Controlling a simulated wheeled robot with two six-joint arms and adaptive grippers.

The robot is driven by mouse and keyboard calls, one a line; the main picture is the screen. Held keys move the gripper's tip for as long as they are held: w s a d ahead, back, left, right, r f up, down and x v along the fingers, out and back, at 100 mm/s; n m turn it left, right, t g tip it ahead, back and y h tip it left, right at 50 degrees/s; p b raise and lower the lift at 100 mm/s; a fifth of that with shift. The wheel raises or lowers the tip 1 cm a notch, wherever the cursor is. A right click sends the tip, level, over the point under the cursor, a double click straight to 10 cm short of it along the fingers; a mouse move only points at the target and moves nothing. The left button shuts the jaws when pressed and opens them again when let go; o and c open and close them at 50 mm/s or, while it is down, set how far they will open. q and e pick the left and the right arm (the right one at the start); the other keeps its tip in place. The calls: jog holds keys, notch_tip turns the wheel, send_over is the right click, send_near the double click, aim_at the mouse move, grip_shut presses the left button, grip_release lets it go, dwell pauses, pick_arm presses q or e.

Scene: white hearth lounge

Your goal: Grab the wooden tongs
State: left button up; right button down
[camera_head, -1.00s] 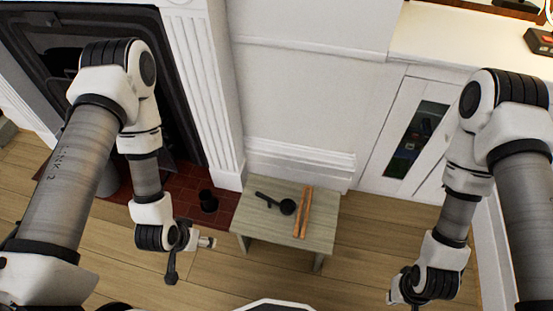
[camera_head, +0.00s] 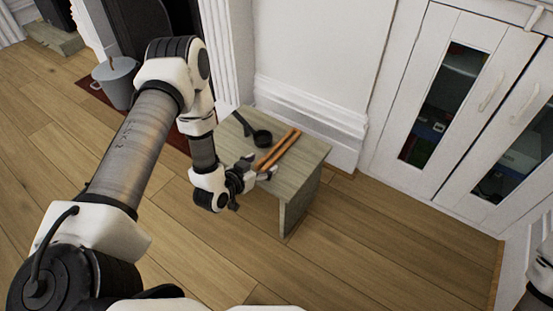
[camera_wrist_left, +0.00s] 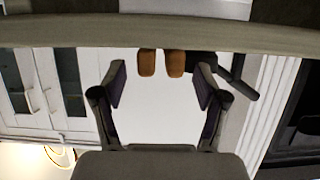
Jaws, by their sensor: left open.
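The wooden tongs (camera_head: 287,143) lie on a small pale wooden table (camera_head: 315,147), two orange-brown arms side by side. In the left wrist view, which looks upside down, their two ends (camera_wrist_left: 147,64) stick out past the table edge (camera_wrist_left: 60,33). My left gripper (camera_head: 262,171) is at the near edge of the table, close to the near ends of the tongs. In the left wrist view its two dark fingers stand wide apart (camera_wrist_left: 160,85), with the tong ends between them in the picture and nothing held. My right gripper is out of view.
A dark long-handled pan or ladle (camera_head: 262,138) lies left of the tongs on the table. A white cabinet with glass doors (camera_head: 440,105) stands to the right. A grey bucket (camera_head: 117,82) stands by the fireplace. The wooden floor (camera_head: 360,240) in front is clear.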

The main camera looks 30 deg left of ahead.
pick_arm(q)
jog(key=shift+x, duration=1)
jog(key=shift+s, duration=0.1)
jog(key=shift+c, duration=0.4)
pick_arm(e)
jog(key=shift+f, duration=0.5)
pick_arm(q)
jog(key=c, duration=1.2)
